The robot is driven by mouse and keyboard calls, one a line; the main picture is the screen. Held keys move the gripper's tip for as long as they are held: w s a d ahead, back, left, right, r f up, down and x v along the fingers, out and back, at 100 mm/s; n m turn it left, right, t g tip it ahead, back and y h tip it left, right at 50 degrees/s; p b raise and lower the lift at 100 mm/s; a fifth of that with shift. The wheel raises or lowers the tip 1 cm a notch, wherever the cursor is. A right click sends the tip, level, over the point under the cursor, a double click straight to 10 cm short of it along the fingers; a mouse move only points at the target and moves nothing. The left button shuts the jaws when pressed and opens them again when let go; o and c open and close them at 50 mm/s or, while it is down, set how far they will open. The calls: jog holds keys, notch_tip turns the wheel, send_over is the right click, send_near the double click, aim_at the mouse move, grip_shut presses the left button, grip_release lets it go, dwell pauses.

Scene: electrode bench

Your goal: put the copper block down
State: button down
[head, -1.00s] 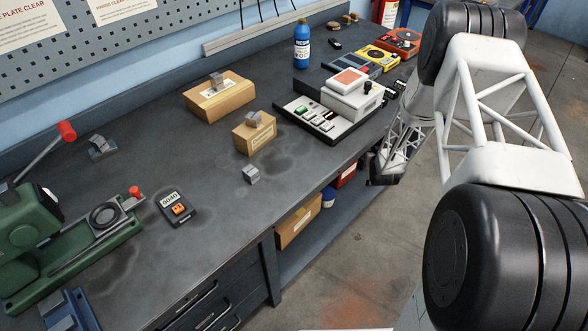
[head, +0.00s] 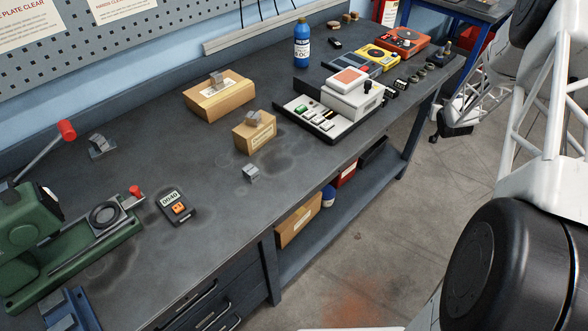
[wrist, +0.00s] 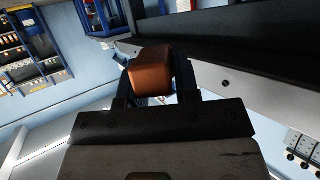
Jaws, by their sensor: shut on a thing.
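The copper block (wrist: 150,72) is a reddish-brown block with rounded edges, held between the two dark fingers of my gripper (wrist: 152,90) in the wrist view. My gripper is shut on it, and the fingers cover parts of its sides. In the head view my gripper (head: 440,133) is a small dark shape at the right, beyond the front edge of the bench (head: 215,205) and over the floor in the picture. I cannot make out the copper block there.
A grey metal block (head: 251,173) lies on the bench. Others sit on a small cardboard box (head: 254,135) and a larger one (head: 220,98). A white-and-grey instrument (head: 347,98), a blue bottle (head: 301,45), a meter (head: 175,206) and a green press (head: 35,235) also stand there. The front-middle is fairly clear.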

jog(key=a+r+n+y, duration=0.1)
jog(key=a+r+y, duration=0.1)
jog(key=a+r, duration=0.8)
jog(key=s+a+r+n+y, duration=0.1)
jog(key=s+a+r, duration=0.2)
jog(key=a, duration=0.3)
jog(key=s+a+r+n+y, duration=0.1)
jog(key=s+a+r, duration=0.2)
jog(key=a, duration=0.4)
jog(key=s+a+r+n+y, duration=0.1)
jog(key=s+a+r, duration=0.2)
jog(key=a+r, duration=0.2)
jog(key=shift+a+r+n, duration=0.25)
jog(key=shift+a+n, duration=0.05)
jog(key=shift+a, duration=0.55)
jog(key=shift+n+y, duration=0.4)
jog(key=shift+y, duration=0.3)
jog(key=a, duration=0.1)
jog(key=s+a, duration=0.1)
jog(key=s+a+r, duration=0.1)
jog(key=shift+s+a, duration=0.25)
jog(key=shift+a, duration=0.15)
jog(key=s+a+f+n+g+y, duration=0.1)
jog(key=s+a+f+n+y, duration=0.1)
jog(key=s+a, duration=0.8)
jog(key=s+a+f+n+g+y, duration=0.2)
jog(key=s+a+f+n+y, duration=0.1)
jog(key=s+a, duration=0.8)
jog(key=shift+s+a+f+g, duration=0.15)
jog(key=shift+s+a+g, duration=0.15)
